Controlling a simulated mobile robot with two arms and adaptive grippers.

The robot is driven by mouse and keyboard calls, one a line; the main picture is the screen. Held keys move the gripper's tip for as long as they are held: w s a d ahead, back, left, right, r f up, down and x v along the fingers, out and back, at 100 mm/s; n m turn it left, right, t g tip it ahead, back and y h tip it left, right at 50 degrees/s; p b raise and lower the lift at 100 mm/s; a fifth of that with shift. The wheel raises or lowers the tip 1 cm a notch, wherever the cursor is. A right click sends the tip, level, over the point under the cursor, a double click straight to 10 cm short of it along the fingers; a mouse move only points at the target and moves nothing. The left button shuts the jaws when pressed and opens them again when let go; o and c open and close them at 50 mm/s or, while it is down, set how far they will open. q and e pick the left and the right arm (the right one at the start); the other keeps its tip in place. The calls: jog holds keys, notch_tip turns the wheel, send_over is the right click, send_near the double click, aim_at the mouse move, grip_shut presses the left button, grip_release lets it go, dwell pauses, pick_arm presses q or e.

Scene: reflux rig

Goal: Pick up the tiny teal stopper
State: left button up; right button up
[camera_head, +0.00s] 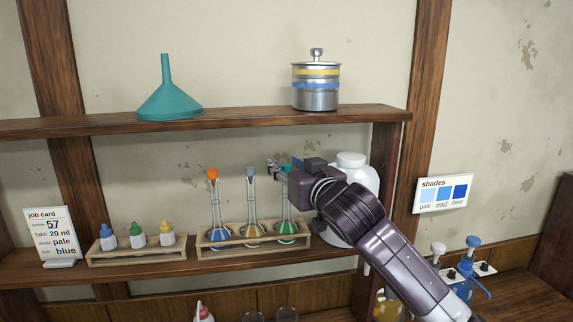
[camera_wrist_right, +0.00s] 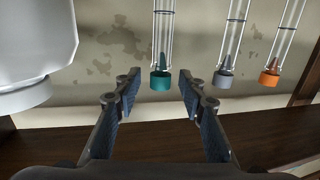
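The teal stopper (camera_head: 286,168) sits in the neck of the rightmost flask (camera_head: 287,222), which stands in the wooden flask rack (camera_head: 262,241) on the lower shelf. It shows in the wrist view (camera_wrist_right: 160,81), where the flasks appear upside down. My right gripper (camera_head: 279,167) is open at the height of the flask tops. In the wrist view its two fingertips (camera_wrist_right: 158,84) stand to either side of the stopper, with a gap on both sides. I cannot tell whether the tips reach past it. My left gripper is not in view.
An orange stopper (camera_head: 212,174) and a grey stopper (camera_head: 250,171) top the neighbouring flasks. A white jug (camera_head: 350,162) stands close behind my right arm. The upper shelf (camera_head: 240,122) runs above, holding a teal funnel (camera_head: 168,100) and a metal canister (camera_head: 316,100). Dropper bottles (camera_head: 137,238) stand at left.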

aim_at(286, 165)
jog(key=c, duration=0.8)
jog(key=shift+r+b, duration=0.55)
notch_tip(286, 165, up, 2)
jog(key=shift+r+b, duration=0.15)
jog(key=shift+b, duration=0.6)
jog(key=shift+f+b+v, duration=0.2)
jog(key=shift+b+v, duration=1.35)
jog(key=shift+v, duration=2.95)
jog(key=shift+f+b+v, duration=0.2)
jog(key=shift+b+v, duration=1.3)
jog(key=shift+v, duration=3.05)
